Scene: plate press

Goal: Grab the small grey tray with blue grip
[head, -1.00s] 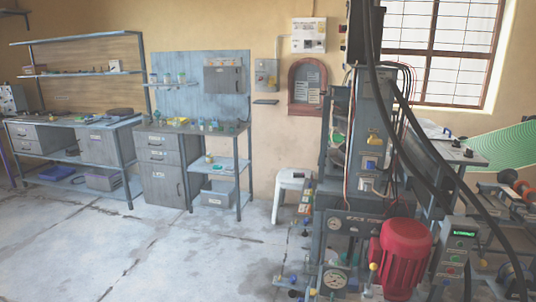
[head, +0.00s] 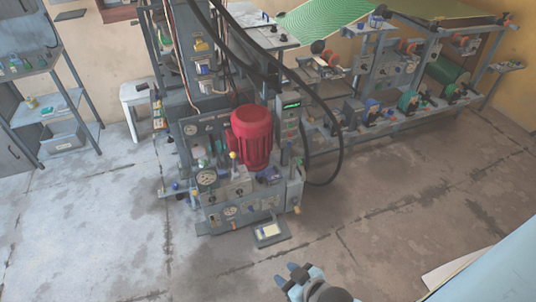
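A small grey tray (head: 269,233) lies on the floor against the front foot of the grey press machine. It holds a pale yellowish piece, and a small blue part that looks like a grip shows at its left side. My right gripper (head: 289,274) is at the bottom edge of the head view, nearer to me than the tray and apart from it. Its two fingertips look spread, with nothing seen between them. My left gripper is out of view.
The press (head: 225,205) with a red motor (head: 251,137) and hanging black hoses stands behind the tray. A long machine frame (head: 390,125) runs to the right. A pale blue surface (head: 495,275) fills the lower right corner. The floor around the tray is mostly clear.

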